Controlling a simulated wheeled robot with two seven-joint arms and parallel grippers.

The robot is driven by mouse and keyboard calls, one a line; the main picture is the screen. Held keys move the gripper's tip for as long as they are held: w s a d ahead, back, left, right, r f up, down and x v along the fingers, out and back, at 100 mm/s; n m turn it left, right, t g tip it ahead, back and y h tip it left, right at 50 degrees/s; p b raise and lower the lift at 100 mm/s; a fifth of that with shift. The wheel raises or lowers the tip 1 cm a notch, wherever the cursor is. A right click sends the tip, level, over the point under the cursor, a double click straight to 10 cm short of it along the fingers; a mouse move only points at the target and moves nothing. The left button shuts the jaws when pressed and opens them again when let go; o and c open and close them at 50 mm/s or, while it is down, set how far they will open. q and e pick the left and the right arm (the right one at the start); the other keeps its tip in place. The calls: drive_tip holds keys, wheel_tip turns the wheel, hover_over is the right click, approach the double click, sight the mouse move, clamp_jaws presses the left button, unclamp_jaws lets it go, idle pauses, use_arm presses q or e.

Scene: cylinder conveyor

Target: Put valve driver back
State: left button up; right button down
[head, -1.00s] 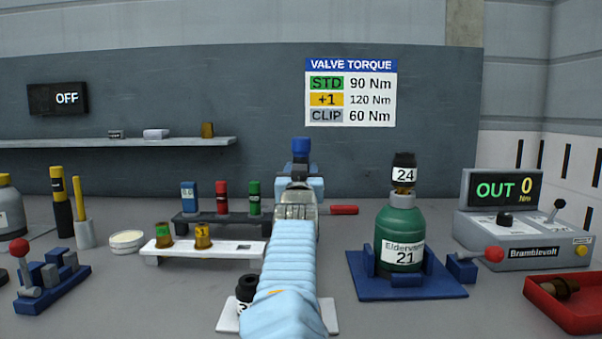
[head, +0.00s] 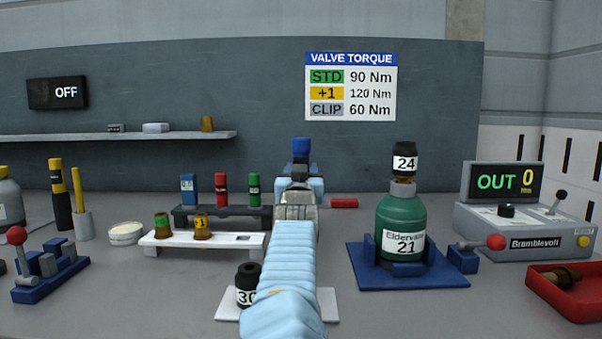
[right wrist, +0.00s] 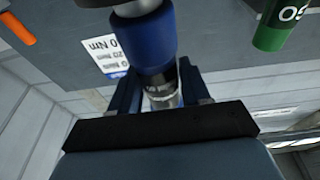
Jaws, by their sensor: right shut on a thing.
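My right gripper (head: 302,172) is shut on a valve driver with a blue cylindrical end (head: 301,145), held upright in the head view. In the right wrist view the same driver (right wrist: 145,38) sits between the jaws, with a metal part above the blue and a dark part below. My forearm hides what lies directly behind it. A dark rack (head: 240,217) behind holds a blue driver (head: 188,189), a red driver (head: 221,190) and a green driver (head: 253,190). My left gripper is not in view.
A white stand (head: 190,240) holds two brass pieces. A black piece marked 30 (head: 247,287) is beside my forearm. A green cylinder (head: 400,226) with a valve marked 24 stands on a blue base (head: 425,280). A console (head: 530,238) and red tray (head: 572,306) are right. A red handle (head: 344,203) lies behind.

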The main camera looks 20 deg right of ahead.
drive_tip(key=shift+f+b, duration=0.65)
drive_tip(key=shift+f, duration=0.1)
drive_tip(key=shift+r, duration=0.15)
drive_tip(key=shift+r+p, duration=1.6)
drive_tip(key=shift+r, duration=0.15)
drive_tip(key=shift+f+b, duration=1.75)
drive_tip(key=shift+f, duration=0.2)
drive_tip(key=c, duration=0.6)
unclamp_jaws()
drive_tip(key=shift+s+r, duration=0.1)
drive_tip(key=shift+o, duration=0.7)
